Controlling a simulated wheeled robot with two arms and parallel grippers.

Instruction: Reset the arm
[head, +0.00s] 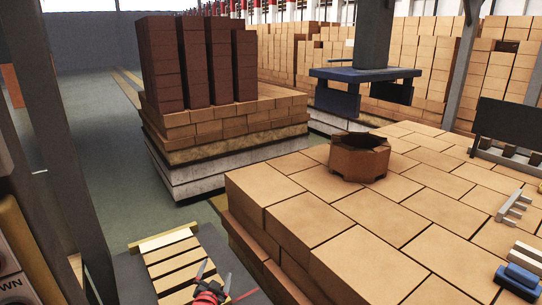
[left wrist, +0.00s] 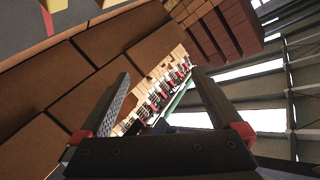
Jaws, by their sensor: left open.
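My left gripper (head: 212,272) is low in the head view, left of the large brick stack. Its two fingers point up and are spread. In the left wrist view the gripper (left wrist: 160,76) is open with nothing between its fingers. The tan brick stack shows beside the left finger there, tilted in the picture. My right gripper is in neither view.
A large tan brick stack (head: 390,222) fills the right, with an octagonal brick piece (head: 359,163) on top. Dark brown bricks (head: 205,65) stand on a pallet stack behind. A slatted wooden piece (head: 170,262) lies beside my gripper.

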